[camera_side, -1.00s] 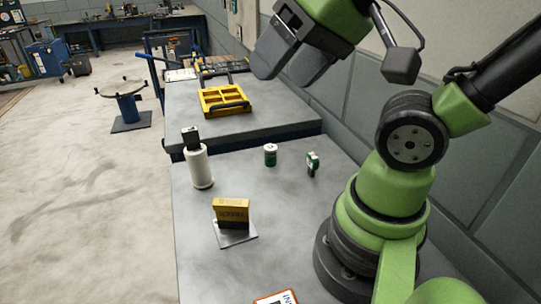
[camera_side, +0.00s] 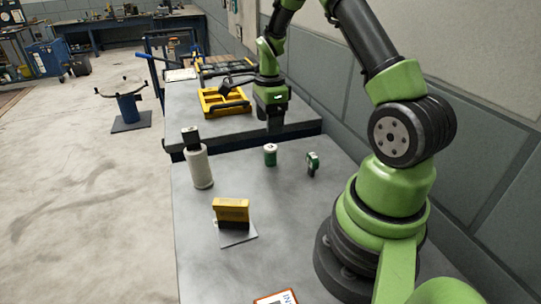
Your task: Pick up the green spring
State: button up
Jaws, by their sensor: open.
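Two small green things stand on the near grey table. One is a green cylinder with a white top (camera_side: 270,155); the other is a green and white piece with a dark lower part (camera_side: 312,163), to its right. Both are too small here to make out coils, so I cannot tell which is the green spring. My gripper (camera_side: 275,126) points down above and behind the cylinder, in front of the raised table's edge in the picture. It is open and appears empty; its fingers overlap in this view.
A white cylinder with a black top (camera_side: 201,168) stands left of the cylinder. A yellow box (camera_side: 231,212) stands on a small plate (camera_side: 238,239) at the front. A yellow tray (camera_side: 212,101) lies on the raised table behind. The wall is close on the right.

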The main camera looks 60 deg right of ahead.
aim_at(270, 147)
notch_tip(270, 147, down, 5)
jog(key=shift+s+d+r, duration=0.1)
jog(key=shift+s+d, duration=0.05)
notch_tip(270, 147, down, 6)
jog(key=shift+r, duration=0.1)
jog(key=c, duration=1)
